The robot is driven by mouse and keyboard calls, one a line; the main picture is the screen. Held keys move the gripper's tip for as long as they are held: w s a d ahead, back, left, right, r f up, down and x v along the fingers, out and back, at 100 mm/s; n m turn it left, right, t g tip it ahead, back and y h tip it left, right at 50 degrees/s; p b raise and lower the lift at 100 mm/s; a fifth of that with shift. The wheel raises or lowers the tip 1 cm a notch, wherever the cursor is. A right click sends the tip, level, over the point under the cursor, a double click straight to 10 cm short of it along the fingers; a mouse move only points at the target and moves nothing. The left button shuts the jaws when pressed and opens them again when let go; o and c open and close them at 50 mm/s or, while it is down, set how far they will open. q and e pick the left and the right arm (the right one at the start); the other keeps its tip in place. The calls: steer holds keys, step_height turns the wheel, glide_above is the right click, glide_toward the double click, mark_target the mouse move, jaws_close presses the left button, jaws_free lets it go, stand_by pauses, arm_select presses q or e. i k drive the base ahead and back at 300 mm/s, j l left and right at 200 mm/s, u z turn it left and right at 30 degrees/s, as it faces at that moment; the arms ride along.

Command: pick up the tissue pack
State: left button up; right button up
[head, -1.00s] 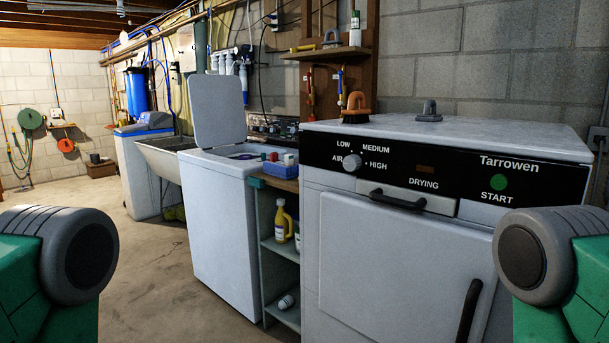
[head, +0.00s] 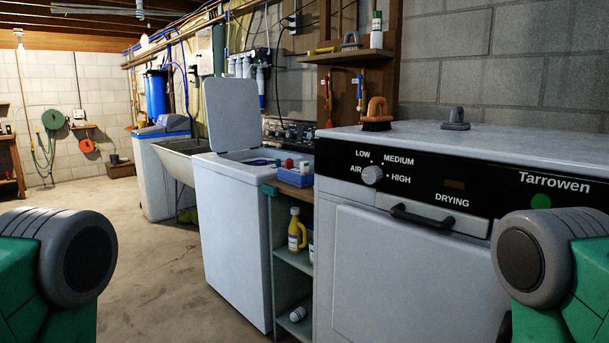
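I cannot clearly make out a tissue pack. A small blue-and-white item (head: 297,177) lies on top of the narrow shelf unit (head: 281,241) between the washer and the dryer. It is too small to tell whether it is the tissue pack. Small red-topped items stand beside it. Neither gripper is in view. Only grey and green parts of my own arms show at the left and right edges.
The open-lidded washer (head: 233,227) stands left of the shelf unit and the dryer (head: 403,264) right of it. A yellow bottle (head: 296,234) stands on a lower shelf. A brush (head: 377,114) is on the dryer. The concrete floor (head: 150,272) at left is clear.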

mark_target(304, 165)
steer(key=i+j+z, duration=0.15)
steer(key=z, duration=1.05)
steer(key=i+j+z, duration=0.1)
steer(key=j+z, duration=0.25)
steer(key=j, duration=0.3)
steer(key=j+z, duration=0.3)
steer(key=j, duration=0.35)
steer(key=j+z, duration=0.35)
steer(key=j, duration=0.35)
steer(key=k+j+z, duration=0.3)
steer(key=j, duration=0.3)
steer(key=i+j, duration=0.05)
steer(key=i, duration=0.05)
